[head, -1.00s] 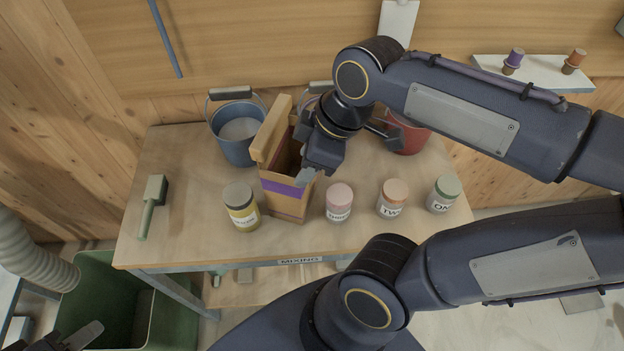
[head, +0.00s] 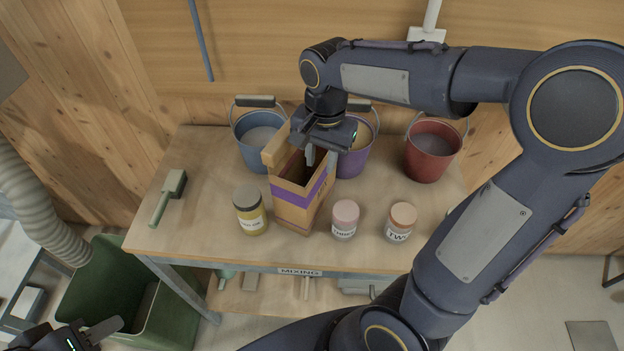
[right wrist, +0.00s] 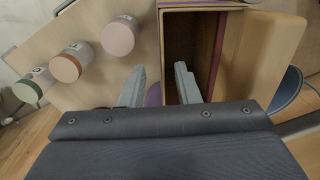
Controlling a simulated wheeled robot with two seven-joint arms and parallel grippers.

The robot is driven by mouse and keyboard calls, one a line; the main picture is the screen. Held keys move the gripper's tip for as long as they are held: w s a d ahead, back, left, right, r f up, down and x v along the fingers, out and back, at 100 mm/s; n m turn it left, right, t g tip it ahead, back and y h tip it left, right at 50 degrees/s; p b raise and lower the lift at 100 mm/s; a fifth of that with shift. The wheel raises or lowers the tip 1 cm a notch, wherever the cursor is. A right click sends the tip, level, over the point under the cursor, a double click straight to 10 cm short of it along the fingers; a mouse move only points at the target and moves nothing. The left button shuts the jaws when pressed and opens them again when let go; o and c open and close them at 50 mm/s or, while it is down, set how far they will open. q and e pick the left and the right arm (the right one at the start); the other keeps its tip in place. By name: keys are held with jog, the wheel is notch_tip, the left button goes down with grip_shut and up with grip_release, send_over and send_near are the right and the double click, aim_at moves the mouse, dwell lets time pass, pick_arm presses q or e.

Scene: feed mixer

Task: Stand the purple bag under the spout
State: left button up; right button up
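The purple bag (head: 296,205) is an open-topped brown bag with a purple band, upright on the table among jars and buckets. My right gripper (head: 321,158) is above its right side, pointing down with fingers apart. In the right wrist view, the right gripper (right wrist: 160,85) has one finger over the opening of the bag (right wrist: 190,50) and the other outside its wall; contact is unclear. My left gripper (head: 95,333) is at the lower left, partly cut off. No spout is clearly identifiable; a grey ribbed hose (head: 35,205) hangs at the left.
Blue (head: 255,145), purple (head: 355,155) and red (head: 433,155) buckets stand behind. A green-handled tool (head: 168,197) lies left. A green bin (head: 125,300) stands below.

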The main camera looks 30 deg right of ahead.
jog(key=shift+w+f, duration=0.25)
jog(key=shift+w, duration=0.05)
jog(key=shift+f, duration=0.25)
notch_tip(320, 180, down, 7)
jog(key=p, duration=0.1)
jog(key=shift+c, duration=0.3)
grip_shut()
